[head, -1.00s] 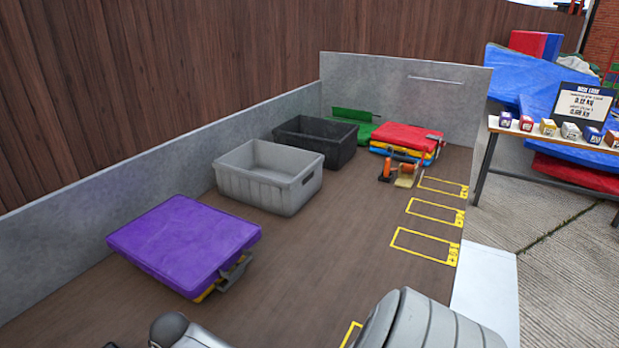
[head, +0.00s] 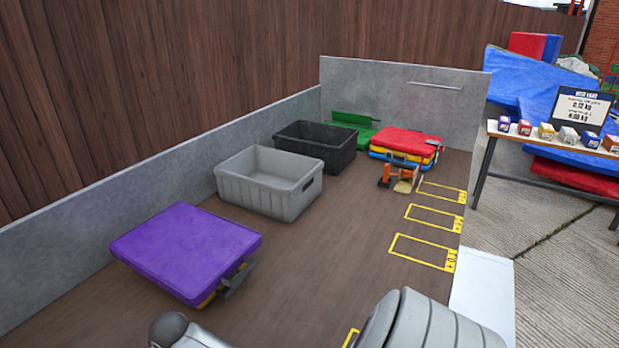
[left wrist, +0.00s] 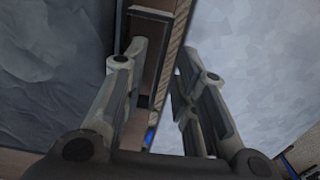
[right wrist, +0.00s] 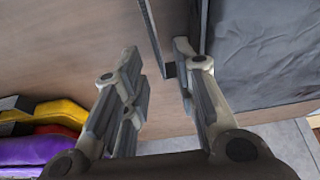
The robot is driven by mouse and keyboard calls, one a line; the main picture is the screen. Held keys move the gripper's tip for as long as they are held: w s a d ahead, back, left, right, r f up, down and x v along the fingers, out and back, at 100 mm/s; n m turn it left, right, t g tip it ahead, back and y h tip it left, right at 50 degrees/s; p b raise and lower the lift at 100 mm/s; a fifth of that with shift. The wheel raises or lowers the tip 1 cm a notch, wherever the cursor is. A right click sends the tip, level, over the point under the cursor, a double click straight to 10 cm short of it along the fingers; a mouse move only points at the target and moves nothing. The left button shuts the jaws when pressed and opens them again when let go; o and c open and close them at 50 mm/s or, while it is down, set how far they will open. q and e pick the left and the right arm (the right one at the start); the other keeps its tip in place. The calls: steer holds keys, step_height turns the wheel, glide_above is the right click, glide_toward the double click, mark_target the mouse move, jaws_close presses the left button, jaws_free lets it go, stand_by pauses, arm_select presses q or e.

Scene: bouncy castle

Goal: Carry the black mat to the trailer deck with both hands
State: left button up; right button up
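The black mat is not seen in the head view. A dark, creased surface that looks like the black mat (left wrist: 45,70) fills the left of the left wrist view, and a similar one is at the right of the right wrist view (right wrist: 265,60). My left gripper (left wrist: 158,72) is open, with a thin dark handle-like bar (left wrist: 155,14) just beyond its fingers. My right gripper (right wrist: 160,62) is open, with a thin dark bar (right wrist: 153,35) reaching between its fingertips. Neither visibly holds anything. The trailer deck (head: 330,240) is brown with low grey walls.
On the deck are a purple-topped mat stack (head: 185,245), a grey crate (head: 265,200), a black crate (head: 315,160), a red-topped stack (head: 405,140), an orange tool (head: 387,173) and yellow outlines (head: 424,252). A table (head: 550,140) stands outside right. Deck centre is clear.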

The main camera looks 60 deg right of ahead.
steer(key=s+r+p, duration=0.2)
steer(key=r+p, duration=1.1)
steer(key=r, duration=0.6)
steer(key=s+r+p, duration=0.2)
steer(key=r+p, duration=1.2)
steer(key=r, duration=0.5)
steer(key=shift+s+r, duration=0.15)
steer(key=shift+s, duration=0.2)
step_height(320, 180, up, 10)
steer(key=p, duration=1)
steer(key=shift+r, duration=0.1)
